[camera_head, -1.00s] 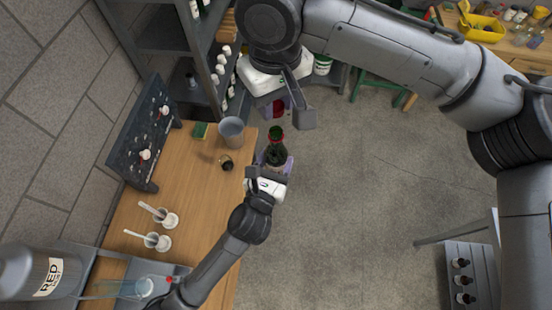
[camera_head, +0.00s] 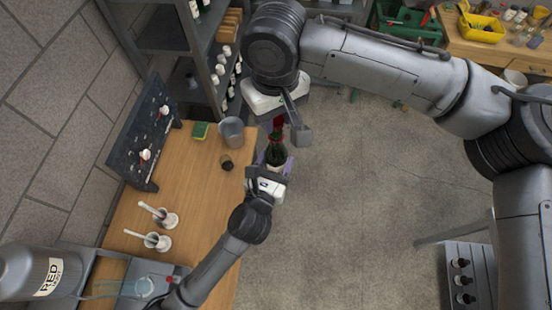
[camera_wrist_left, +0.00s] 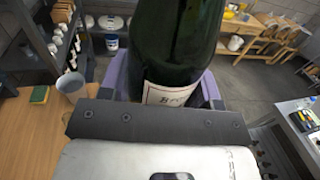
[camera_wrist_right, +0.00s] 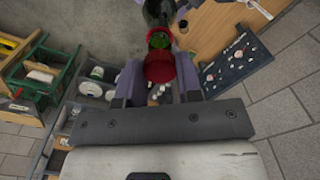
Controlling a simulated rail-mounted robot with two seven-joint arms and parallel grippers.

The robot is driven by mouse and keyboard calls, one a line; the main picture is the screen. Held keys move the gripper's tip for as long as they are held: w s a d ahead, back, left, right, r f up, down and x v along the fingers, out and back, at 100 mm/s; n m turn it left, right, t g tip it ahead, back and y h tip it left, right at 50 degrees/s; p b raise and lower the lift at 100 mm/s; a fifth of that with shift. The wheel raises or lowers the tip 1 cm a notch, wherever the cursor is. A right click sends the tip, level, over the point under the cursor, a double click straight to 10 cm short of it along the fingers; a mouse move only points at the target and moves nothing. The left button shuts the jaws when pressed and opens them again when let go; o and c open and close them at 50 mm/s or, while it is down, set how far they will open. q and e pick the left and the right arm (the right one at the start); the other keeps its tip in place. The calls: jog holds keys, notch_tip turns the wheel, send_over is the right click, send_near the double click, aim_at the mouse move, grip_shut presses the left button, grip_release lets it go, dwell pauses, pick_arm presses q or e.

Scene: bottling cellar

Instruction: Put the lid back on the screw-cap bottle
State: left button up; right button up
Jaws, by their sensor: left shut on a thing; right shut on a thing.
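The dark green bottle (camera_head: 276,155) stands upright at the table's right edge, held in my left gripper (camera_head: 273,170). In the left wrist view the bottle (camera_wrist_left: 178,40), with a pale label, sits between the purple fingers. My right gripper (camera_wrist_right: 160,84) is shut on the red lid (camera_wrist_right: 160,67). In the head view the red lid (camera_head: 278,122) is right at the top of the bottle's neck. I cannot tell whether the lid touches the neck.
On the wooden table (camera_head: 190,205) are a grey bucket (camera_head: 231,131), a sponge (camera_head: 200,130), a small dark cup (camera_head: 227,162) and two white holders with sticks. A dark peg panel (camera_head: 145,130) stands at the left. Shelves are behind.

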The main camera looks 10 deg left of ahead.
dwell(0.3)
dwell(0.5)
jog(key=shift+f, duration=0.9)
jog(key=shift+d+f, duration=0.1)
jog(key=shift+f, duration=0.45)
jog(key=m, duration=0.6)
jog(key=shift+s+m, duration=0.1)
jog(key=shift+m, duration=0.2)
jog(key=m, duration=0.5)
jog(key=shift+m, duration=0.4)
jog(key=m, duration=0.9)
jog(key=shift+m, duration=0.4)
jog(key=m, duration=0.3)
jog(key=shift+m, duration=0.4)
